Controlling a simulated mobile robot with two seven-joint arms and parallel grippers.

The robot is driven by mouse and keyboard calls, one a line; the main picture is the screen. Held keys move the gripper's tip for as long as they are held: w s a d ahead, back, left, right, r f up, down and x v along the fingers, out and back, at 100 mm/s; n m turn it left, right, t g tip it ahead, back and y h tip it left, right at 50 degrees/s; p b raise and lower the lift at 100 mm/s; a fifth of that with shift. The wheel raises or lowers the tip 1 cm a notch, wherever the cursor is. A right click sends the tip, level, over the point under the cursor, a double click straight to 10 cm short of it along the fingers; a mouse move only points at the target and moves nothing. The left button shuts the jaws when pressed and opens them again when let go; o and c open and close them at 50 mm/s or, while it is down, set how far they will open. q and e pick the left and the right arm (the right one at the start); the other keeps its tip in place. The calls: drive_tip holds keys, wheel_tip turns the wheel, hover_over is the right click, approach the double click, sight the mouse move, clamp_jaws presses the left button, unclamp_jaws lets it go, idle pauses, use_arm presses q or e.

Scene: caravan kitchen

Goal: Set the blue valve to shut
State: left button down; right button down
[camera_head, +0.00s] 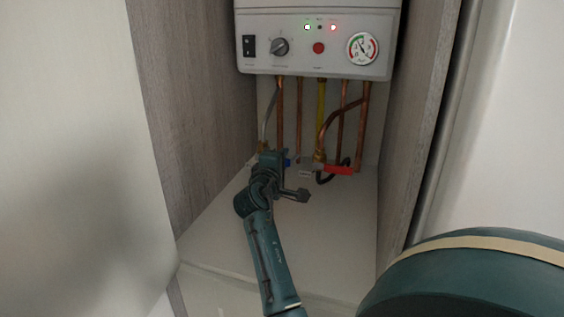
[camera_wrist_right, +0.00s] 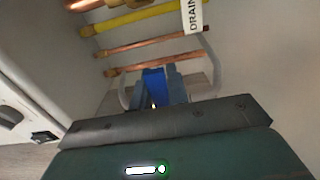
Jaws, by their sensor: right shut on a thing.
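The blue valve (camera_head: 287,162) sits low among the pipes under the boiler, mostly hidden behind my right gripper (camera_head: 276,158) in the head view. In the right wrist view the blue handle (camera_wrist_right: 154,86) shows between the fingers of my right gripper (camera_wrist_right: 161,84), which is shut on it. The handle's exact angle against its pipe is hard to tell. My left gripper is not in view.
A white boiler (camera_head: 318,60) with a knob and gauge hangs above. A red valve handle (camera_head: 339,170) is to the right. A "DRAIN" tag (camera_wrist_right: 193,15) hangs by the pipes. Wood-grain walls (camera_head: 190,90) close in both sides; the cupboard floor (camera_head: 335,235) is clear.

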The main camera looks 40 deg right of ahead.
idle(0.3)
drive_tip(key=c, duration=1.4)
unclamp_jaws()
drive_tip(key=shift+o, duration=0.2)
